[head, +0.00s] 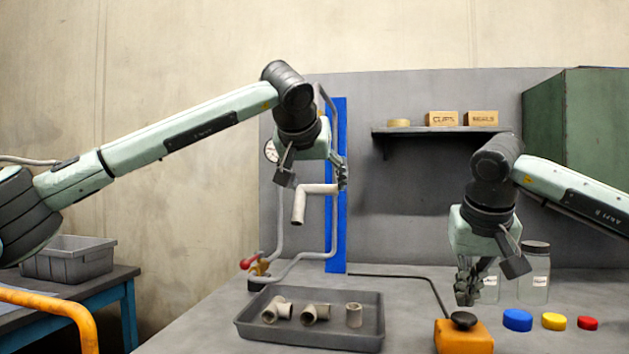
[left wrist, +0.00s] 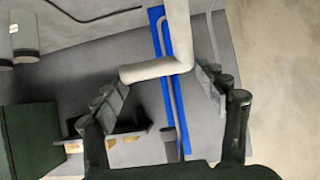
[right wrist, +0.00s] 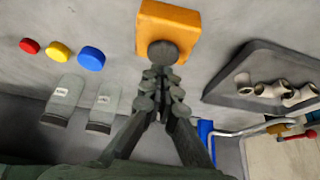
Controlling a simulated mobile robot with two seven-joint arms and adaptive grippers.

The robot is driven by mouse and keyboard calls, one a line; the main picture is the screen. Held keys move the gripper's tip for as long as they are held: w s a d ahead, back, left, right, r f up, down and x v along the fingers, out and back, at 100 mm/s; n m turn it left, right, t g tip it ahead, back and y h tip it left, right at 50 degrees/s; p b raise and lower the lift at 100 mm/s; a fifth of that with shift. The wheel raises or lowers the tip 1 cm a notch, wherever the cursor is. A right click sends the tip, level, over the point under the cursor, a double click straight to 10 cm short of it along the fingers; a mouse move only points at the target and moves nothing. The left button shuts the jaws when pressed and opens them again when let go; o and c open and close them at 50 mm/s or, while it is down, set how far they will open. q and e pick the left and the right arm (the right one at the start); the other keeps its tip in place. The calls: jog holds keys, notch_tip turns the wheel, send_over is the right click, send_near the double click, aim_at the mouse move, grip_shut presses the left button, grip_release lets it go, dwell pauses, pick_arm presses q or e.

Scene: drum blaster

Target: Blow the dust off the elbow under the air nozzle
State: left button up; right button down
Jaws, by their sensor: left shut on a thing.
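My left gripper (head: 315,182) is shut on a pale elbow (head: 299,207), holding it in the air in front of the blue upright (head: 337,230). One leg of the elbow runs level and the other hangs down. The elbow also shows between the fingers in the left wrist view (left wrist: 150,70). A grey air pipe (head: 333,215) runs up the blue upright; I cannot make out its nozzle tip behind my gripper. My right gripper (head: 467,290) is shut and empty, pointing down just above the black button (head: 463,321) on an orange box (head: 463,340). I cannot tell whether it touches.
A grey tray (head: 252,337) holds several pale pipe fittings. A red-handled valve (head: 250,260) stands behind it. A gauge (head: 271,152) hangs near my left gripper. Jars (head: 534,280) and blue, yellow and red caps (head: 517,320) lie right. A shelf (head: 440,130) is behind.

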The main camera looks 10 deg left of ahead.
jog(key=shift+f, duration=1.25)
dwell(1.7)
dwell(1.9)
jog(key=shift+r, duration=3.6)
pick_arm(q)
jog(key=shift+s, duration=0.1)
pick_arm(e)
jog(key=shift+f, duration=0.1)
jog(key=shift+f, duration=0.2)
jog(key=shift+f+b, duration=0.7)
jog(key=shift+b, duration=0.25)
jog(key=shift+f+b, duration=0.8)
pick_arm(q)
jog(key=s, duration=0.9)
jog(key=shift+s, duration=0.4)
jog(key=shift+s, duration=0.1)
pick_arm(e)
jog(key=shift+s, duration=0.1)
